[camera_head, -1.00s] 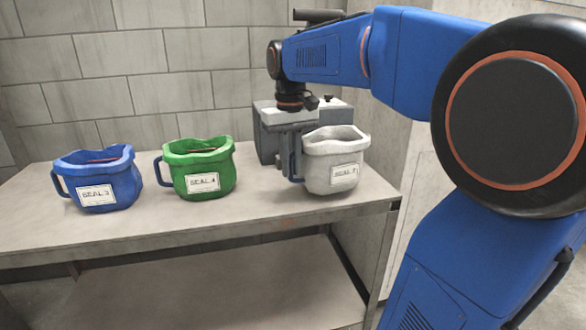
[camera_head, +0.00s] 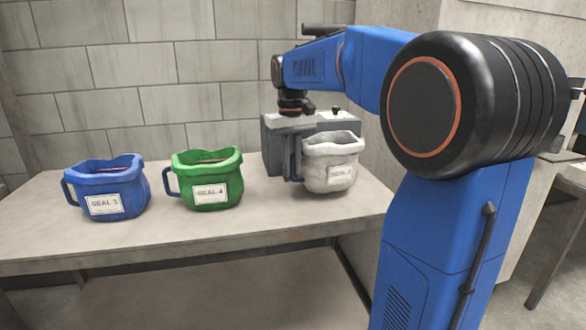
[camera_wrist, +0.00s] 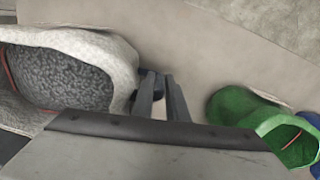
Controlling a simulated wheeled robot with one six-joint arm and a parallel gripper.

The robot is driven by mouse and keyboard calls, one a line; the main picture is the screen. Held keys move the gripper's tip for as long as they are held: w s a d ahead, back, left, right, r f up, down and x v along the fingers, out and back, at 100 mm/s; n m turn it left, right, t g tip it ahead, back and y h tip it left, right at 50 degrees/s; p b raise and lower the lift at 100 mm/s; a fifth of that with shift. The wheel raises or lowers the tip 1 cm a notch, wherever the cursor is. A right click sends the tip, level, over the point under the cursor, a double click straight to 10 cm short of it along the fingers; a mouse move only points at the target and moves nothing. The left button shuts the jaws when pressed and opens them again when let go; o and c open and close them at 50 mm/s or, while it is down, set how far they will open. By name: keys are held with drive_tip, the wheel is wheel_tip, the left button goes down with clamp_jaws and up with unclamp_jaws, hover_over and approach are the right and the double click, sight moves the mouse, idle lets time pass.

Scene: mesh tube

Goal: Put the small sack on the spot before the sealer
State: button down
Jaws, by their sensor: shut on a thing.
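The white sack (camera_head: 330,172), open at the top and with a label on its front, is at the right of the bench, in front of the grey sealer (camera_head: 275,150). My gripper (camera_head: 294,168) points down at its left side and is shut on its handle. In the wrist view the sack (camera_wrist: 125,70) shows dark grainy contents, and my gripper's fingers (camera_wrist: 163,98) are close together beside it. The handle is mostly hidden by the fingers. I cannot tell whether the sack's base touches the bench. No marked spot is visible.
A green sack (camera_head: 208,180) labelled SEAL 4 and a blue sack (camera_head: 105,188) labelled SEAL 3 stand left of the white one. The bench (camera_head: 230,225) is clear along its front. A block wall closes the back.

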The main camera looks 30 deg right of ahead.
drive_tip(key=shift+w+d+f, duration=0.25)
drive_tip(key=shift+w+f, duration=0.65)
drive_tip(key=shift+f, duration=0.05)
drive_tip(key=c, duration=1.7)
unclamp_jaws()
drive_tip(key=shift+o, duration=0.2)
drive_tip(key=shift+f, duration=0.1)
